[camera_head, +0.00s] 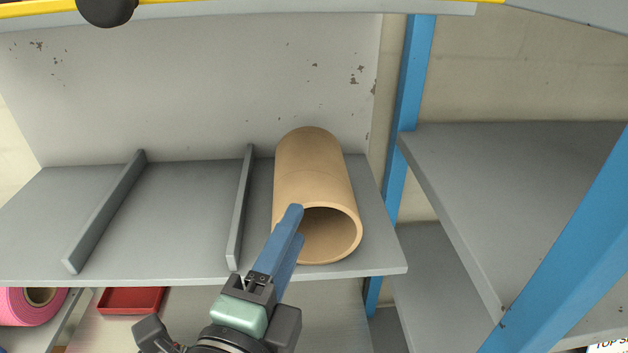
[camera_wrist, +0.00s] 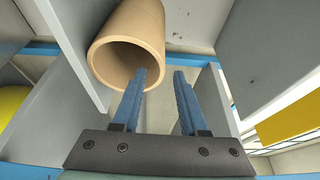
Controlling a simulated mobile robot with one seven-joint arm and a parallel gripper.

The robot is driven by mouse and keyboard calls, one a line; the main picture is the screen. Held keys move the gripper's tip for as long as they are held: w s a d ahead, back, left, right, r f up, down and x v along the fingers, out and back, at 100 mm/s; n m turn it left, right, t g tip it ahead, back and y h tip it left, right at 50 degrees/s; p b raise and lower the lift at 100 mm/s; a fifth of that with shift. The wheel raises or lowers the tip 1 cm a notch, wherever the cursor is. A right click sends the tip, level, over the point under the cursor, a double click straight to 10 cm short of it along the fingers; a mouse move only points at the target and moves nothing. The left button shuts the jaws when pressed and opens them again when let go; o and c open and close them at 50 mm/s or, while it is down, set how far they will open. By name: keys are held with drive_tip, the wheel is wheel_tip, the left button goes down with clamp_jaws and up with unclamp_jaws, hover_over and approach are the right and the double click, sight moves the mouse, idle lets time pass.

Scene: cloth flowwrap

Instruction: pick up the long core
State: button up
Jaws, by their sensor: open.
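The long core (camera_head: 315,175) is a tan hollow cardboard tube. It lies on its side on the grey shelf (camera_head: 180,215), right of a low divider, with its open end facing me. It also shows in the wrist view (camera_wrist: 133,30), up and left of centre. My gripper (camera_head: 297,223) has two blue fingers, apart and with nothing between them. In the wrist view (camera_wrist: 160,75) one finger overlaps the core's near mouth and the other stands to the right of the core. I cannot tell whether the first fingertip is inside the mouth or just in front.
Two low grey dividers (camera_head: 240,210) (camera_head: 108,210) split the shelf; the bays left of the core are empty. A blue upright (camera_head: 409,90) stands just right of it. A pink roll (camera_head: 28,305) and a red tray (camera_head: 131,300) sit below.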

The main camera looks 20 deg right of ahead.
sight(315, 183)
drive_tip(key=p+x, duration=0.1)
drive_tip(key=x, duration=0.2)
drive_tip(key=p+x, duration=0.2)
drive_tip(key=x, duration=0.1)
drive_tip(key=p+x, duration=0.2)
drive_tip(key=x, duration=0.1)
drive_tip(key=shift+r, duration=0.35)
drive_tip(key=shift+w+d+f, duration=0.15)
drive_tip(key=shift+w+d, duration=0.05)
drive_tip(key=shift+w, duration=0.1)
clamp_jaws()
idle(0.8)
